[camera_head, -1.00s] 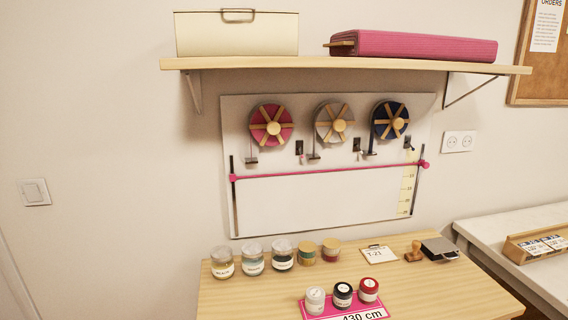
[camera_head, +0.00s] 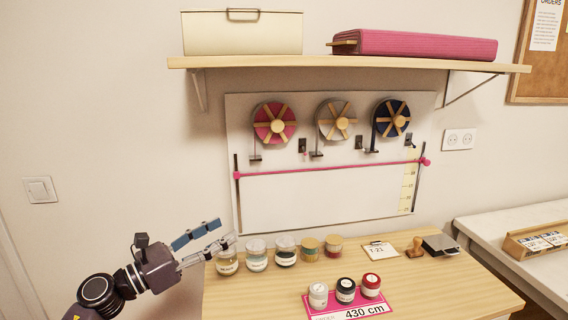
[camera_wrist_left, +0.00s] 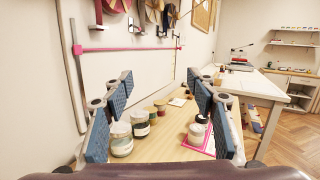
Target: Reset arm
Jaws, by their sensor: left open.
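My left gripper (camera_head: 214,240) comes in from the lower left in the head view, beside the left end of the wooden table (camera_head: 240,300). Its fingers are spread, with nothing between them. The left wrist view also shows the two blue-padded fingers (camera_wrist_left: 158,112) apart, with the table and its jars beyond. In the head view one fingertip overlaps the leftmost jar (camera_head: 227,263); I cannot tell whether they touch. My right gripper is not in view.
Several lidded jars (camera_head: 285,252) line the table's back. A tag (camera_head: 380,251) and stamp (camera_head: 415,246) lie right. A shelf (camera_head: 350,65) with boxes hangs above three spools (camera_head: 333,120).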

